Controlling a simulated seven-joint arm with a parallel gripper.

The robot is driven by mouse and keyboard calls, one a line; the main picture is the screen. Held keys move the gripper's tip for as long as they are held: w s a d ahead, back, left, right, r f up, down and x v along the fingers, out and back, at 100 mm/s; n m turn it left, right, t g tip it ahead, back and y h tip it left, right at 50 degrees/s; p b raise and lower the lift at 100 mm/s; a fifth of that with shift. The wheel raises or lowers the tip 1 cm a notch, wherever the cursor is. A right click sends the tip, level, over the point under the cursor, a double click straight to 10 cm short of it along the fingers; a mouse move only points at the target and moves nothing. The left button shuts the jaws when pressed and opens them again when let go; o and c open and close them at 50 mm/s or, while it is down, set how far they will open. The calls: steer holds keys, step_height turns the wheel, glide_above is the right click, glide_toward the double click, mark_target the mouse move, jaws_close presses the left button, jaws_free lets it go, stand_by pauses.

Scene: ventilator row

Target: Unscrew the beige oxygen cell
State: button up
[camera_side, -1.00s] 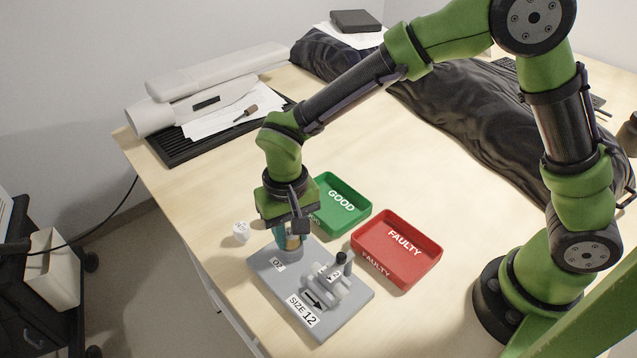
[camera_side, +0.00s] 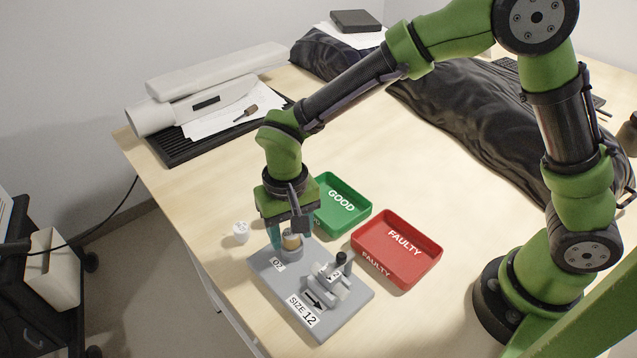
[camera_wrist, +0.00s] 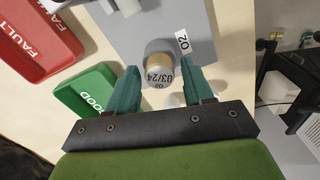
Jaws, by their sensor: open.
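The beige oxygen cell (camera_side: 291,241) stands upright in its round grey socket on the grey plate (camera_side: 340,318), beside the O2 label. A white cell (camera_side: 241,231) stands on the table left of the plate.
A green tray marked GOOD (camera_side: 363,213) and a red tray marked FAULTY (camera_side: 437,251) stand right of the plate, both looking empty. A grey fitting with a black knob (camera_side: 341,257) stands on the plate near the SIZE 12 label.

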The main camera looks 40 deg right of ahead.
steer(key=m, duration=0.9)
steer(key=m, duration=0.4)
steer(key=shift+s+m, duration=0.1)
steer(key=shift+m, duration=0.2)
steer(key=m, duration=0.4)
